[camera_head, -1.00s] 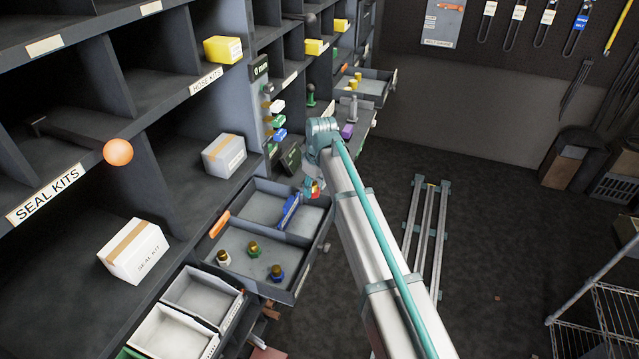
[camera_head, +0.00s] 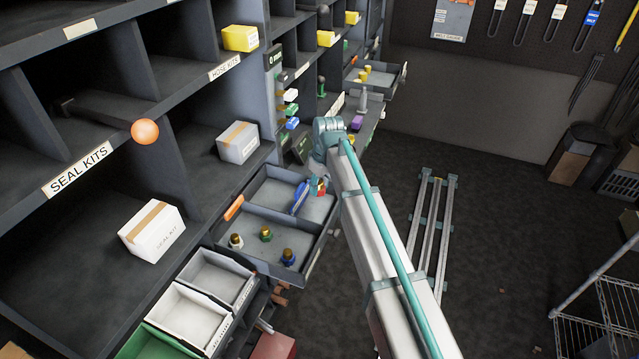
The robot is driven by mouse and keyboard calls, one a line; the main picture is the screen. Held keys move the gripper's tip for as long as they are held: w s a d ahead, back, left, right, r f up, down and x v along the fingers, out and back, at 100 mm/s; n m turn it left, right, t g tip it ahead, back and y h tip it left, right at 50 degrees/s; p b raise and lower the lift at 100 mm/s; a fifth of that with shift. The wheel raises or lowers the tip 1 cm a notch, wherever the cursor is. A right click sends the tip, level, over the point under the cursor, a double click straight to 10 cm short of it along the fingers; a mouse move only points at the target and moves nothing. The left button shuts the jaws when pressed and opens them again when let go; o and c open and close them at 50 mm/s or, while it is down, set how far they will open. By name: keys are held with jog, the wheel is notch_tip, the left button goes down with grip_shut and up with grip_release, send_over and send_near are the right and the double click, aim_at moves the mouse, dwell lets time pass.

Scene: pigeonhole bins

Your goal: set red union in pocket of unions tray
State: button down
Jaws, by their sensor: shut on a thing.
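The red union (camera_head: 318,183) shows as a small red and yellow patch beside my wrist. My gripper (camera_head: 317,188) is shut on it, over the right part of the pulled-out drawer's far compartment. The arm hides much of the gripper, and I cannot tell its height above the drawer floor. The drawer (camera_head: 222,240), seemingly the unions tray, holds a white union (camera_head: 236,241), a green union (camera_head: 266,233) and a blue union (camera_head: 288,257), all brass-topped, in its near compartment. Individual pockets are too small to make out.
A blue item (camera_head: 300,197) lies in the far compartment, close left of my gripper. An orange item (camera_head: 234,208) is at the drawer's left edge. White bins (camera_head: 190,318) stand nearer, and shelves with a seal kit box (camera_head: 152,237) rise at left.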

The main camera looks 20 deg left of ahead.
aim_at(318, 211)
jog(key=shift+f+b, duration=1.45)
jog(key=shift+f, duration=2.6)
jog(key=shift+f, duration=0.5)
jog(key=c, duration=0.7)
grip_release()
jog(key=shift+o, duration=0.2)
jog(key=shift+r, duration=0.1)
jog(key=shift+r+p, duration=2.4)
jog(key=shift+r, duration=2.55)
